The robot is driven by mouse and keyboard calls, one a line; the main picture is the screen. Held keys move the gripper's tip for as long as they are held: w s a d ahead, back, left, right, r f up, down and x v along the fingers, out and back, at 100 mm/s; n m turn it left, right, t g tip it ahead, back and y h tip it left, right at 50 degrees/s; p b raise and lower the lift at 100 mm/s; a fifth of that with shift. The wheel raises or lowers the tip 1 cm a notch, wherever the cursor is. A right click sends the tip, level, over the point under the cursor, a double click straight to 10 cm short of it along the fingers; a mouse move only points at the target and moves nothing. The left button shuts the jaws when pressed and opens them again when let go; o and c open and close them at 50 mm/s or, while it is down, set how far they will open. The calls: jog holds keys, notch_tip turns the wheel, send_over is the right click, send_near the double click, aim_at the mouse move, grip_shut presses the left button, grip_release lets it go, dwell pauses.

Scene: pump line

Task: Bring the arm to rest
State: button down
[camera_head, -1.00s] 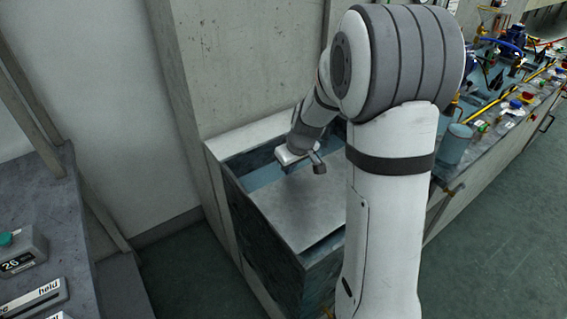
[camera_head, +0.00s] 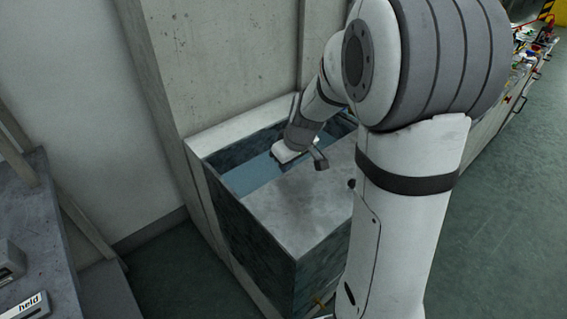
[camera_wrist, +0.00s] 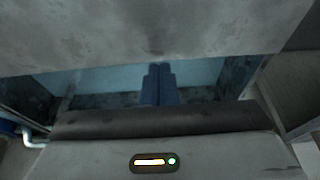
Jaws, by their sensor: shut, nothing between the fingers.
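My gripper (camera_head: 320,160) hangs low at the end of my bent arm, near the back of a dark open-topped bin (camera_head: 255,255). In the wrist view its two blue fingers (camera_wrist: 159,78) lie together with nothing between them. A grey plate (camera_head: 295,212) covers the front part of the bin. Blue surface (camera_head: 245,178) shows in the uncovered part at the back. In the wrist view the plate (camera_wrist: 150,35) fills the top, beyond the fingers. I cannot tell whether the fingers touch it. My upper arm hides the bin's right side.
A concrete wall (camera_head: 225,60) stands close behind the bin. At the left is a grey bench (camera_head: 45,240) with a label reading "held" (camera_head: 25,305). A cluttered counter (camera_head: 520,75) runs along the far right. Green floor (camera_head: 490,240) is clear at the right.

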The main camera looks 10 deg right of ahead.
jog(key=w+p+v, duration=0.1)
jog(key=p+v, duration=0.2)
jog(key=v, duration=0.4)
jog(key=s+r+m+p, duration=0.1)
jog(key=s+r, duration=0.2)
jog(key=s, duration=0.4)
jog(key=s+r+m+h+p, duration=0.1)
jog(key=s+r+m+p, duration=0.1)
jog(key=s+r, duration=0.2)
jog(key=s+a+r+m+p, duration=0.1)
jog(key=s+r, duration=0.3)
jog(key=s, duration=0.5)
jog(key=shift+s+m+g+h+p, duration=0.4)
jog(key=shift+m+p, duration=0.2)
jog(key=shift+m, duration=0.1)
jog(key=shift+r, duration=0.1)
